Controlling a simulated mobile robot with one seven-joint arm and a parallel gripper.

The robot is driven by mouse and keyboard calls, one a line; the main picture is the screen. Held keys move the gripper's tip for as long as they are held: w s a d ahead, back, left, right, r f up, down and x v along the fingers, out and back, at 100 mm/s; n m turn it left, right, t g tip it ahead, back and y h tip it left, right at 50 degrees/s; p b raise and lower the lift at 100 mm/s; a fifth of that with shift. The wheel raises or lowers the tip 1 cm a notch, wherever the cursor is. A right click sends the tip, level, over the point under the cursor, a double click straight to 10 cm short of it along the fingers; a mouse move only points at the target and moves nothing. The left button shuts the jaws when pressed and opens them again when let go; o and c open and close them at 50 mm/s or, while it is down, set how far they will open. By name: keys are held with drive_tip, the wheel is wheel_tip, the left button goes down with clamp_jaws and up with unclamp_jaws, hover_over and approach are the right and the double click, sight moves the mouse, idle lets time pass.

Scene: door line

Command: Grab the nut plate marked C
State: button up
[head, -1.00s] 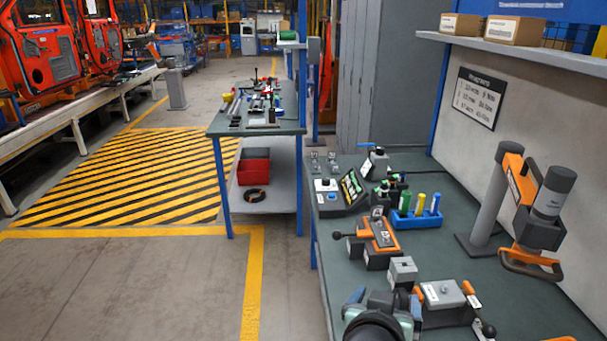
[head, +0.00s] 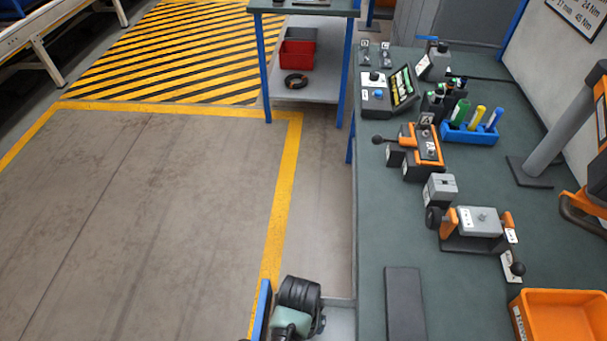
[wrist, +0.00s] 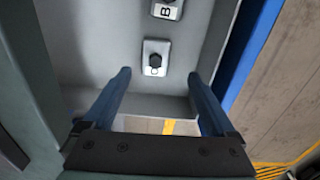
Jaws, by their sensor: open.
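The nut plate marked C (wrist: 155,58) is a small light plate with a dark round piece on it, lying on a grey surface in the wrist view. My gripper (wrist: 159,76) is open. Its two blue fingers point toward the plate, one on either side of it in the picture; nothing is between them. I cannot tell how far the tips are from the plate. A similar plate marked B (wrist: 167,9) lies beyond it, partly cut off by the top edge. In the head view the fingers and plate C cannot be made out.
A blue post (wrist: 250,55) stands close on the right in the wrist view. The bench (head: 375,250) carries an orange clamp fixture (head: 478,222), a blue marker holder (head: 468,135) and an orange bin (head: 560,300). Open floor (head: 170,220) lies to the left.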

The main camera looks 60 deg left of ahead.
drive_tip(key=shift+w+d+f, duration=0.15)
drive_tip(key=shift+f, duration=1.2)
drive_tip(key=shift+w+d+f, duration=0.1)
drive_tip(key=shift+d+f, duration=0.05)
drive_tip(key=shift+f, duration=1.2)
clamp_jaws()
